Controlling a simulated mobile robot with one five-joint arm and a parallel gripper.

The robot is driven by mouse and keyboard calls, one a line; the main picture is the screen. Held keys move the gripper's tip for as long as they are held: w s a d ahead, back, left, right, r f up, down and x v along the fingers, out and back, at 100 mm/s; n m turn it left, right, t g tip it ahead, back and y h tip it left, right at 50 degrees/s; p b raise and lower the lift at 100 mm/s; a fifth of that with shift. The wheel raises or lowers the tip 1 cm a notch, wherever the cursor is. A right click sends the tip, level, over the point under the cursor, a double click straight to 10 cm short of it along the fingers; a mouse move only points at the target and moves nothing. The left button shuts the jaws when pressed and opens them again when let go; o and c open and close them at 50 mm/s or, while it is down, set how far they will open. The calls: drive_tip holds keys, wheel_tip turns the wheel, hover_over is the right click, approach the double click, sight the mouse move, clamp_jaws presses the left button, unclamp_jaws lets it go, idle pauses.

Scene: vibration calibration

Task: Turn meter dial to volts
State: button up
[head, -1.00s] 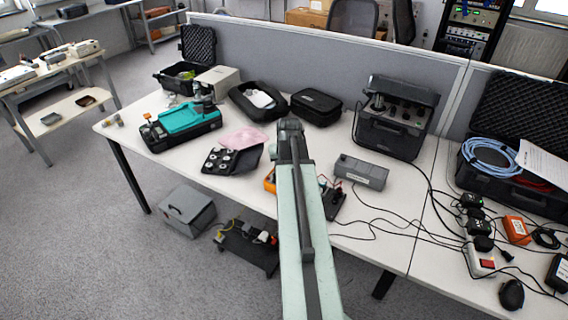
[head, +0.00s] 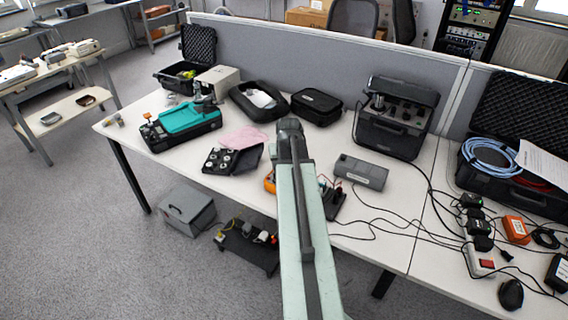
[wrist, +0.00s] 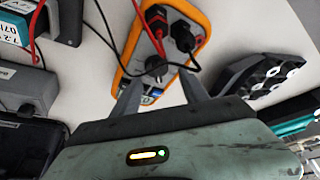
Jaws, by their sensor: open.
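The meter, with an orange frame (wrist: 120,45), lies on the table and fills the middle of the wrist view. A red plug (wrist: 157,17) and a black plug (wrist: 184,36) with leads sit in its face. Its dark dial (wrist: 155,66) is close to my fingertips, partly crossed by a black lead. My gripper (wrist: 161,79) is open, with one finger on each side of the dial area; I cannot tell whether they touch it. In the head view my arm hides most of the meter, and only an orange edge (head: 269,183) shows.
A grey box (head: 361,172) lies right of my arm, with loose cables beyond it. A black tray of round parts (head: 232,160) and a teal-and-black device (head: 185,122) stand to the left. A large black case (head: 396,118) stands at the back.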

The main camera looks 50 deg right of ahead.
drive_tip(key=p+v, duration=0.6)
drive_tip(key=v, duration=0.1)
drive_tip(key=shift+r, duration=0.25)
drive_tip(key=shift+s+a, duration=0.1)
drive_tip(key=shift+a, duration=0.05)
